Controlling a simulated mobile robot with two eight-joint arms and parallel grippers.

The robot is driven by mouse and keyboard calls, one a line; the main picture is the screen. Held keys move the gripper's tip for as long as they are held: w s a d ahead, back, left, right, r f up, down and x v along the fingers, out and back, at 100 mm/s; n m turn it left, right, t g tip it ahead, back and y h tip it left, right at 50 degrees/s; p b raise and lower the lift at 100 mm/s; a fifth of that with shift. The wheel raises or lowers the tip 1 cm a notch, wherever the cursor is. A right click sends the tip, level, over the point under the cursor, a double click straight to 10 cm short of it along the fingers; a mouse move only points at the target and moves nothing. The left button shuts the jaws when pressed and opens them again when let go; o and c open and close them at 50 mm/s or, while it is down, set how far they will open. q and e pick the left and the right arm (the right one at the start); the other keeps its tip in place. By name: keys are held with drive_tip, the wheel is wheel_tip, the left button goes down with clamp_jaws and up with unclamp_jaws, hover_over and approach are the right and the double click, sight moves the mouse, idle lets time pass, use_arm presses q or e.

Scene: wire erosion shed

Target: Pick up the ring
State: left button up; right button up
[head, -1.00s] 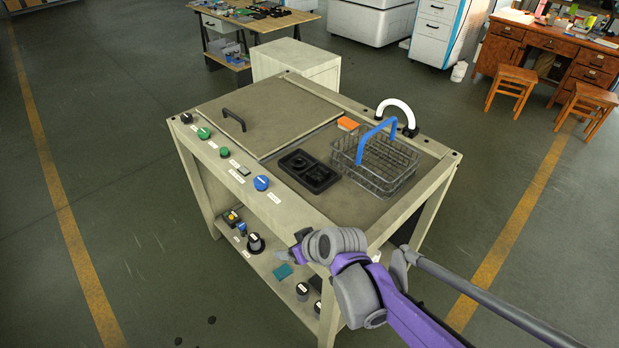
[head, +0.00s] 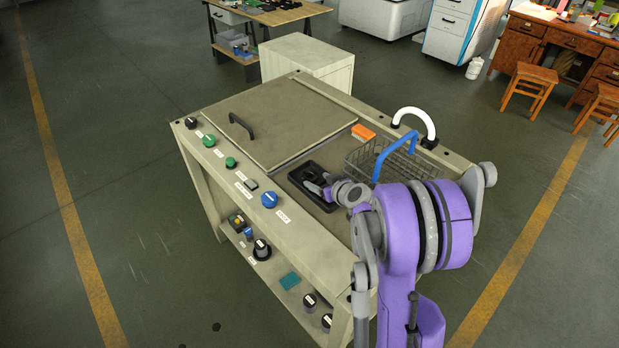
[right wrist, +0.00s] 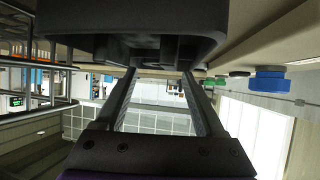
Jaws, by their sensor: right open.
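A black two-compartment tray (head: 300,173) sits on the top of the beige workstation, left of the wire basket. I cannot make out a ring; dark shapes in the tray are too small and partly hidden by my gripper. My right gripper (head: 318,186) is over the tray in the head view. In the right wrist view, my right gripper's (right wrist: 158,78) two dark fingers are apart with nothing between them. The black tray (right wrist: 215,38) fills the upper part of that view, close to the fingers. My left gripper is not in view.
The wire basket (head: 364,160) with its blue handle (head: 397,142) stands right of the tray. An orange block (head: 363,132) and a white curved pipe (head: 414,113) are behind. Knobs, including a blue one (head: 269,200), line the front edge. A flat lid (head: 265,125) lies left.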

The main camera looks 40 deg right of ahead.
sight(307, 174)
drive_tip(key=x, duration=0.5)
drive_tip(key=shift+w+d+p, duration=0.15)
drive_tip(key=shift+w+p, duration=0.05)
drive_tip(key=shift+p, duration=0.15)
drive_tip(key=shift+s+r, duration=0.1)
drive_tip(key=shift+c, duration=1)
clamp_jaws()
